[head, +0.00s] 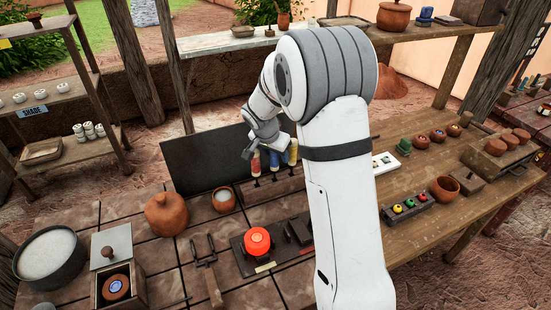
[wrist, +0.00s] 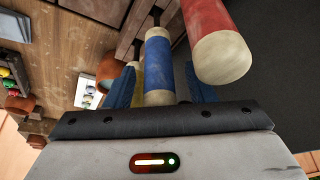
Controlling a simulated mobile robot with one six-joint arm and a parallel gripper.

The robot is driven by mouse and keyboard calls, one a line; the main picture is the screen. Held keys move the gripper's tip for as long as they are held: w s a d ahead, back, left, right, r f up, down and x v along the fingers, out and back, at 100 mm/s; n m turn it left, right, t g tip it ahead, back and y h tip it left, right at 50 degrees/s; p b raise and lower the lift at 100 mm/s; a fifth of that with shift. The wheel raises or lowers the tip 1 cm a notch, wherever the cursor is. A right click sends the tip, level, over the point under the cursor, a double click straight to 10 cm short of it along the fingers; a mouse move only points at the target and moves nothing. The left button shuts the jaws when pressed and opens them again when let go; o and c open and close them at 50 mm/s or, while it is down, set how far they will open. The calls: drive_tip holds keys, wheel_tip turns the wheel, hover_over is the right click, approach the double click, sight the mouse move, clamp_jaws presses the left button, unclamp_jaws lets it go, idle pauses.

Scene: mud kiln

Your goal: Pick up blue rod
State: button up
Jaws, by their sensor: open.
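The blue rod (wrist: 158,62) has cream ends and a thin dark stem at its far end. In the wrist view it lies between the two blue fingers of my gripper (wrist: 160,84), which are apart; I cannot tell if either touches it. In the head view the blue rod (head: 274,159) stands upright between a red rod (head: 255,163) and a yellow rod (head: 292,153), with my gripper (head: 271,147) at their tops. The red rod (wrist: 217,48) is close on the right in the wrist view. The yellow rod (wrist: 138,75) is partly hidden on the left.
A dark panel (head: 205,156) stands behind the rods.

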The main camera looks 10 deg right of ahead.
clamp_jaws()
idle(0.4)
drive_tip(key=shift+r, duration=0.1)
wheel_tip(320, 180, up, 10)
drive_tip(key=shift+f+b, duration=0.1)
drive_tip(key=shift+b, duration=0.85)
drive_tip(key=shift+s, duration=0.1)
